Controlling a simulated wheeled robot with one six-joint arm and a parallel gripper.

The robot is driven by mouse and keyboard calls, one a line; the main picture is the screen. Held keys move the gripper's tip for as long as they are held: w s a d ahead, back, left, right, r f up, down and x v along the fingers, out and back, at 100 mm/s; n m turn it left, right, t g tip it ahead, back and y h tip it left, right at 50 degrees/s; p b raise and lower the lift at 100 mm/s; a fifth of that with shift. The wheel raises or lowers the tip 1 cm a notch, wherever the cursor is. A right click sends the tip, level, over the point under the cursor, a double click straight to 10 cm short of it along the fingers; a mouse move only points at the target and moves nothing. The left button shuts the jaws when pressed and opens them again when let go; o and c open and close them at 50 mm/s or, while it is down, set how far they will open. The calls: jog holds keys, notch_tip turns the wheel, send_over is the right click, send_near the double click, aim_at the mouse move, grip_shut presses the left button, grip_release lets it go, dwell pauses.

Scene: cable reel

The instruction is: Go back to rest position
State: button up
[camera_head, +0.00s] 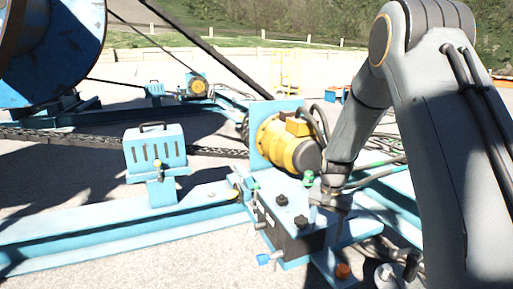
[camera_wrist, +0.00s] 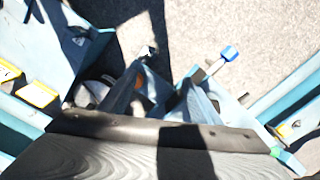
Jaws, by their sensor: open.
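My gripper (camera_head: 333,208) hangs from my grey arm at the right of the head view, over the black hydraulic block (camera_head: 290,235) on the blue reel frame. In the wrist view my gripper (camera_wrist: 165,88) shows two dark, pointed fingers spread apart, with a gap between them and nothing held. A blue-capped lever (camera_wrist: 229,54) lies just beyond the right finger; a blue-capped lever also shows low on the block's front in the head view (camera_head: 264,259). I cannot tell whether a finger touches the block.
A yellow motor (camera_head: 288,146) with dark hoses stands close behind my gripper. A blue slotted box (camera_head: 155,148) stands on the frame at left. A large blue reel (camera_head: 55,50) fills the upper left. An orange knob (camera_head: 343,270) is below my gripper. Gravel at front left is clear.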

jog(key=s+a+r+n, duration=0.3)
jog(key=s+a+r, duration=0.4)
jog(key=s+r, duration=0.15)
jog(key=s+a+r+n, duration=0.3)
jog(key=s, duration=0.6)
jog(key=s+a+r+n, duration=0.2)
jog(key=s+r, duration=0.2)
jog(key=s, duration=0.4)
jog(key=s+a+r+n, duration=0.3)
jog(key=s, duration=0.6)
jog(key=d+r+m+p, duration=0.4)
jog(key=d+r+p, duration=0.7)
jog(key=p, duration=1)
notch_tip(320, 180, up, 2)
jog(key=shift+s, duration=0.1)
jog(key=shift+c, duration=0.5)
